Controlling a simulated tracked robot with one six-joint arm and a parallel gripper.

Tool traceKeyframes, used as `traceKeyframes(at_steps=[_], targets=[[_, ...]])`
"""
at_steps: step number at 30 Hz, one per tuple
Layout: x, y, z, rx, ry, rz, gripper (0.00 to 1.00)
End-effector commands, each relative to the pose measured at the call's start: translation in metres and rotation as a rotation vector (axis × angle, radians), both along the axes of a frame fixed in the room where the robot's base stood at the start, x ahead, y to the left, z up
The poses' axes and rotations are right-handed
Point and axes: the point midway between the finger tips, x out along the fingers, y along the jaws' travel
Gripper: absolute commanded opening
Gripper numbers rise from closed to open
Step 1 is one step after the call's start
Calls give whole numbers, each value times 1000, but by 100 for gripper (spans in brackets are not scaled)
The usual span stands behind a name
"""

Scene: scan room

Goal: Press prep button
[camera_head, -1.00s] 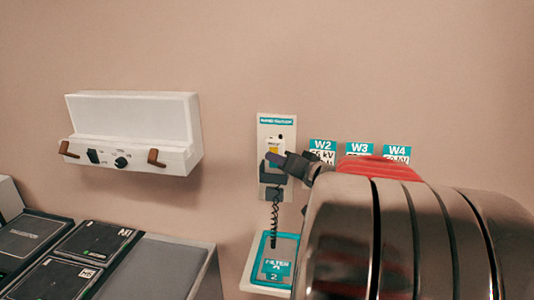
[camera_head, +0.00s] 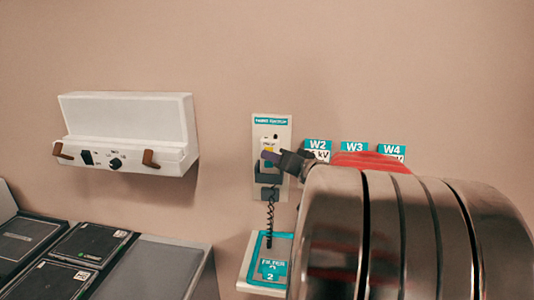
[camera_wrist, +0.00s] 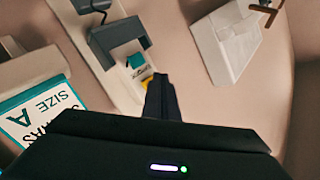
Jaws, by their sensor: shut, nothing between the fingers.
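The wall panel (camera_head: 284,130) carries a pale hand switch (camera_head: 267,140) with a small yellow part that also shows in the wrist view (camera_wrist: 147,80). A teal part (camera_wrist: 135,62) lies beside the yellow in the wrist view. Dark grey holder pieces (camera_head: 266,171) sit below the switch, and a black coiled cord (camera_head: 270,215) hangs down.
A white wall box (camera_head: 130,120) with brown handles is at the left. Black plates (camera_head: 90,240) lie on a counter at lower left. A shelf with a teal filter card (camera_head: 270,262) is below the panel. Labels W2 (camera_head: 317,145), W3 and W4 are partly behind my arm.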

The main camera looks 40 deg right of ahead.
Motion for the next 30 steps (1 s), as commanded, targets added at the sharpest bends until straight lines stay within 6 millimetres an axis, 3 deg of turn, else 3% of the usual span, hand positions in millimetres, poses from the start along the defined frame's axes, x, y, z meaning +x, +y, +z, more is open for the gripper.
traceKeyframes(at_steps=[30], targets=[[4, -6, 0, 0, 0, -1, 0]])
